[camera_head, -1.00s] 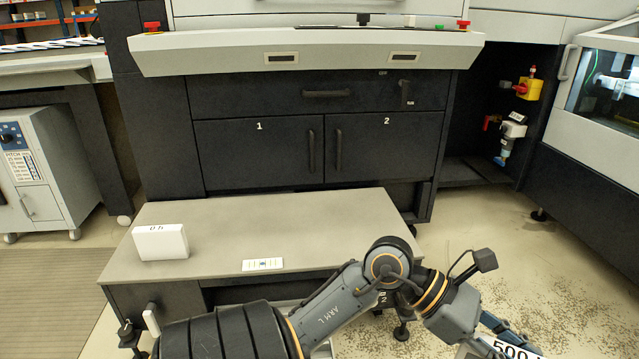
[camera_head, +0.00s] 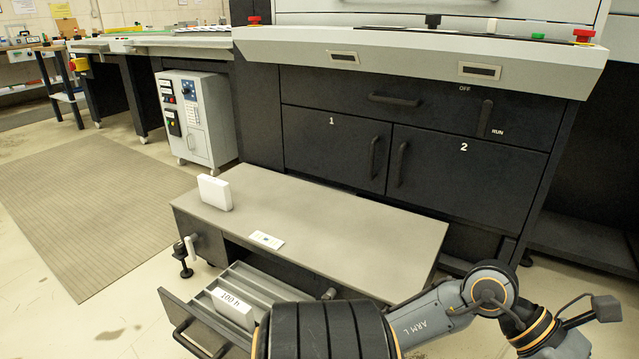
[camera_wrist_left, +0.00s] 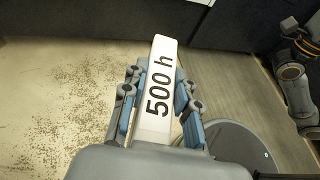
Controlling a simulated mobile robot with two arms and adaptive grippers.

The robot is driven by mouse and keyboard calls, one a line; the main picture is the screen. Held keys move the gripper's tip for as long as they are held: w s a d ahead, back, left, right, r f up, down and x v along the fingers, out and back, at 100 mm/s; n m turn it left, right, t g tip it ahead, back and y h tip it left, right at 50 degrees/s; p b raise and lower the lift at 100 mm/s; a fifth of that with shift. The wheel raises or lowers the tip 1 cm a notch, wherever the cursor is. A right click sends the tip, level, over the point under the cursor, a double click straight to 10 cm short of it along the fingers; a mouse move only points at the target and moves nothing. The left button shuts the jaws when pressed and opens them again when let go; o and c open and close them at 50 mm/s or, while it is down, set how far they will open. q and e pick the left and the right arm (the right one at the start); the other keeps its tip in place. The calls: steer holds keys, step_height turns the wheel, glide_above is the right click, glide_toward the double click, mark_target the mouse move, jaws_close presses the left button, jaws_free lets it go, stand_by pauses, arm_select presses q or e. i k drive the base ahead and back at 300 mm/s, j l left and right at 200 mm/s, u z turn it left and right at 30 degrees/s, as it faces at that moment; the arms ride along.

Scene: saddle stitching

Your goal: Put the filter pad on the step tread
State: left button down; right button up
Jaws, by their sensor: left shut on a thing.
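My left gripper (camera_wrist_left: 160,80) is shut on a white filter pad (camera_wrist_left: 158,98) marked "500 h" in the left wrist view. Its fingers lie along both sides of the pad, and the floor shows below. In the head view this gripper and its pad are out of frame, past the lower right. The step tread (camera_head: 330,222) is the grey flat top of the low step in front of the dark cabinet. A white block (camera_head: 214,193) stands at its left end, and a small white card (camera_head: 266,240) lies near its front edge. My right gripper is not in view.
An open drawer (camera_head: 186,322) below the step's front holds a white pad (camera_head: 233,308) marked "100 h". The middle and right of the tread are bare. Dark cabinet doors (camera_head: 335,150) rise behind it. A grey control cabinet (camera_head: 197,118) stands at the left.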

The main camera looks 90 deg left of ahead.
mark_target(365, 253)
steer(key=i+j+u, duration=0.1)
steer(key=i+u, duration=0.2)
steer(key=u, duration=0.2)
steer(key=i+u, duration=0.35)
steer(key=u, duration=0.15)
steer(key=i+l+u, duration=0.2)
steer(key=u, duration=0.3)
steer(key=i+l+u, duration=0.3)
steer(key=u, duration=0.2)
steer(key=i+u, duration=0.4)
steer(key=i+l+u, duration=0.15)
steer(key=u, duration=0.3)
steer(key=i+l+u, duration=0.25)
steer(key=u, duration=0.15)
steer(key=i+l+u, duration=0.2)
steer(key=l+u, duration=0.25)
